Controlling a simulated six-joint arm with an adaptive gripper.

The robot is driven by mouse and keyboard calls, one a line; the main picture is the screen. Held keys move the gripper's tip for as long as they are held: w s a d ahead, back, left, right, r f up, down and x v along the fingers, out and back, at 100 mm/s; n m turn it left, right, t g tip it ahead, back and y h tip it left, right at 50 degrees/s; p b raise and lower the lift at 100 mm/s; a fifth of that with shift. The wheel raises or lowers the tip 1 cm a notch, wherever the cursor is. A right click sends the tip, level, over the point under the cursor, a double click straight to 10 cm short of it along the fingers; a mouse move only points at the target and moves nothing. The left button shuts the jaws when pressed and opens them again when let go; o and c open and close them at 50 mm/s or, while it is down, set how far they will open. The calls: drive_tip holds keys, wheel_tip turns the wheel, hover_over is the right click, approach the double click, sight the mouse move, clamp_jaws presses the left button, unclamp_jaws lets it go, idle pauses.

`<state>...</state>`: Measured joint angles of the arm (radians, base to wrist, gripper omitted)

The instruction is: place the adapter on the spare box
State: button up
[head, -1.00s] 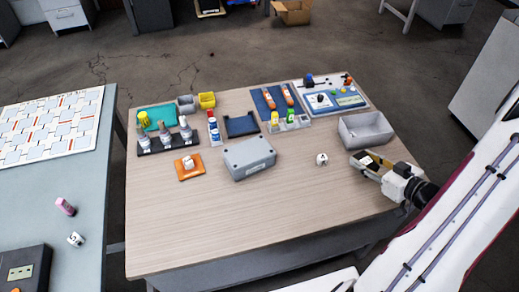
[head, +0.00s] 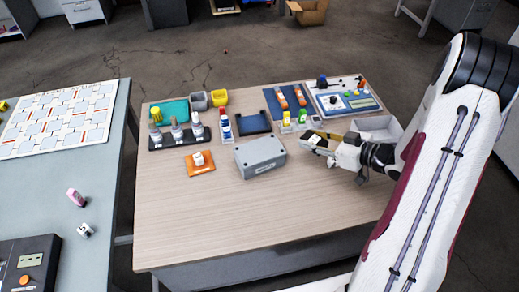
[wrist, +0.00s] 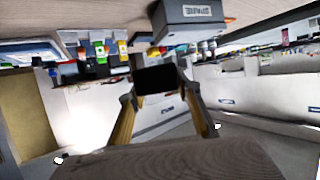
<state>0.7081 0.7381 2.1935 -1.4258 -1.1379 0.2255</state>
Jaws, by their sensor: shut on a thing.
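The spare box is a grey lidded box (head: 260,156) standing on the middle of the wooden table. In the wrist view my gripper (wrist: 158,88) is shut on a small block with a black face (wrist: 155,79), which I take to be the adapter. In the head view the held adapter is small and partly hidden by the fingers.
A grey open bin (head: 377,125) stands behind my gripper. Small bottles (head: 294,121), a dark blue tray (head: 252,123) and a bottle rack (head: 180,139) line the back. The table's front (head: 250,220) is clear.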

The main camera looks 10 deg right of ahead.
drive_tip(key=w+a+r+n, duration=0.1)
drive_tip(key=w+a+r, duration=0.1)
drive_tip(key=a, duration=0.5)
drive_tip(key=w+a+r+g+y, duration=0.1)
drive_tip(key=w+a+r, duration=0.1)
drive_tip(key=w+a, duration=0.3)
drive_tip(key=a, duration=0.3)
drive_tip(key=shift+n+y, duration=0.3)
drive_tip(key=shift+n, duration=0.1)
hover_over(258, 149)
drive_tip(key=shift+d+f, duration=0.1)
drive_tip(key=shift+f, duration=2.8)
drive_tip(key=shift+f, duration=0.1)
drive_tip(key=shift+f, duration=2)
drive_tip(key=shift+f, duration=0.1)
